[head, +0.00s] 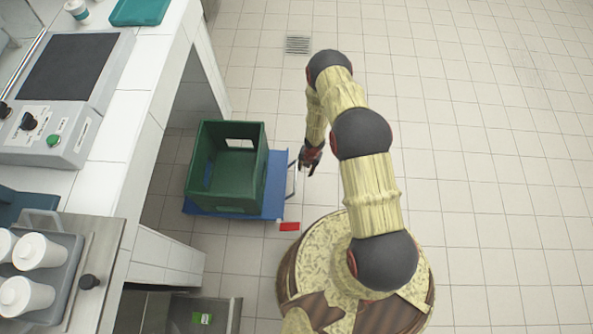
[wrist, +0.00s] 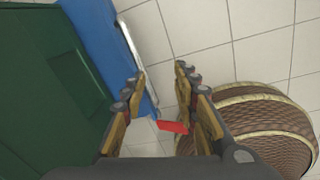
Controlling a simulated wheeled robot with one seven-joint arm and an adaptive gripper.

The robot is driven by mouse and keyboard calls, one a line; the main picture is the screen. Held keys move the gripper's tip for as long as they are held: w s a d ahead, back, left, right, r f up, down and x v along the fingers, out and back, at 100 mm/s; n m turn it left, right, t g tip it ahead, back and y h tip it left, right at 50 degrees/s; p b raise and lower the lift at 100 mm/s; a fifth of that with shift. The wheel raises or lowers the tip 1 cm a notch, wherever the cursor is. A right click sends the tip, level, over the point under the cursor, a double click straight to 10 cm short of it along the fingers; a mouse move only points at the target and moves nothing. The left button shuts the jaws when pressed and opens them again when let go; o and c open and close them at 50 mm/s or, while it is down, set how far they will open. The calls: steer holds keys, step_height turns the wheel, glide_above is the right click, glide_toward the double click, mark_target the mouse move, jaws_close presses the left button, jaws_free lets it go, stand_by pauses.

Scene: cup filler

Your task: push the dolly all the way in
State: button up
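The dolly (head: 275,185) is a low blue platform with a pale bar handle (head: 291,181) on its right side. It carries an open, empty-looking green crate (head: 254,170) and stands at the opening under the counter, mostly outside it. My gripper (head: 308,168) is low, just right of the handle. In the wrist view my gripper (wrist: 158,75) is open with nothing held between its fingers. The handle (wrist: 130,45) runs close beside the left fingertip; I cannot tell whether they touch. The blue platform (wrist: 92,25) and crate (wrist: 40,90) fill the left of that view.
The white tiled counter (head: 120,130) borders the opening (head: 192,100), with a lower block (head: 165,262) on its near side. A red tag (head: 289,227) shows by the dolly's near right corner. Tiled floor is clear to the right. A floor drain (head: 298,45) lies beyond.

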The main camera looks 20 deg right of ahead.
mark_target(296, 175)
steer(key=shift+w+a+f+n+y+b, duration=0.25)
steer(key=shift+a+f+n+b, duration=0.35)
steer(key=shift+f, duration=0.6)
steer(key=shift+w+a+f+n+y+b, duration=0.15)
steer(key=shift+w+a+f+n+b, duration=0.3)
steer(key=shift+f, duration=0.8)
steer(key=shift+w+a+f+n+y+b, duration=0.2)
steer(key=shift+a+f+n+b, duration=0.35)
steer(key=shift+a+f, duration=0.5)
steer(key=shift+d+f, duration=0.1)
steer(key=shift+d, duration=0.1)
steer(key=shift+c, duration=0.8)
jaws_close()
